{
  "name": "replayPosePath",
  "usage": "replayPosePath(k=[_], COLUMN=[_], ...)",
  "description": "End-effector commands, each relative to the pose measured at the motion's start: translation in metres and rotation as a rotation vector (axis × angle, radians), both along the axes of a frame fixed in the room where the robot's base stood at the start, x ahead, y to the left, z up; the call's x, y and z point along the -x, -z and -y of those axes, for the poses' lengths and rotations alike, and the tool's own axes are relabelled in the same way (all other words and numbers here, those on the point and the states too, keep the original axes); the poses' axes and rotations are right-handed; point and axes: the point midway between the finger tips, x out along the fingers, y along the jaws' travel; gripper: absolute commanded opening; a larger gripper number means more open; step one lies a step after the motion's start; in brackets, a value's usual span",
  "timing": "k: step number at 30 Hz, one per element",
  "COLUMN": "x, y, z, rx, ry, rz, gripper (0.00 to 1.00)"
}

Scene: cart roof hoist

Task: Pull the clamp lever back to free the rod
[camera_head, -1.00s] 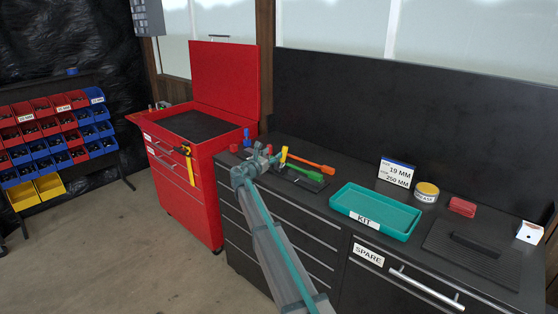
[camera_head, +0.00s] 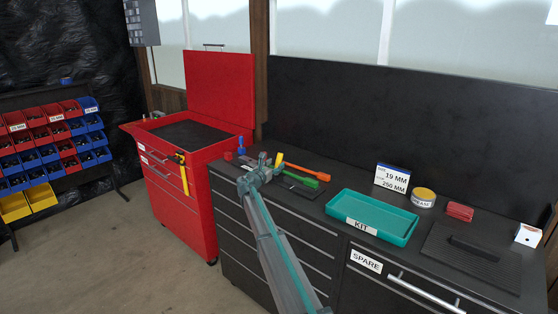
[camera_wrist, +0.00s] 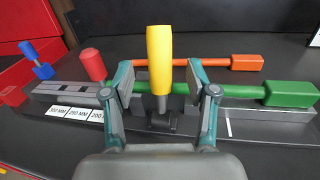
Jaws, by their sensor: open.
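The clamp lever, with a yellow handle (camera_wrist: 160,58), stands nearly upright on a dark pivot in the wrist view. It also shows in the head view (camera_head: 279,160). My gripper (camera_wrist: 159,84) is open, with one finger on each side of the yellow handle and a visible gap on both sides. In the head view my gripper (camera_head: 264,170) is at the bench fixture. A rod with a green grip (camera_wrist: 291,94) lies along the fixture behind the lever, its middle partly hidden by lever and fingers. The fixture (camera_wrist: 66,90) carries millimetre labels.
A rod with an orange grip (camera_wrist: 247,62) lies behind the green one. A red knob (camera_wrist: 92,65) and a blue-handled piece (camera_wrist: 43,70) stand at left. A teal KIT tray (camera_head: 345,219) sits on the bench to the right. An open red tool cabinet (camera_head: 205,215) stands left.

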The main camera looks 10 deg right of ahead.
Motion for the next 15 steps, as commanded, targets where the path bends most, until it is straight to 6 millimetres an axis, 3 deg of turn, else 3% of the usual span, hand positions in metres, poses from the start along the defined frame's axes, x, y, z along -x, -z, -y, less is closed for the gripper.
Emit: replayPosePath(k=[6, 15], x=[-0.027, -0.032], y=[-0.001, 0.001], z=[0.020, 0.025], rx=[-0.001, 0.000], ry=[0.001, 0.000], rz=[0.000, 0.000], gripper=[0.58, 0.58])
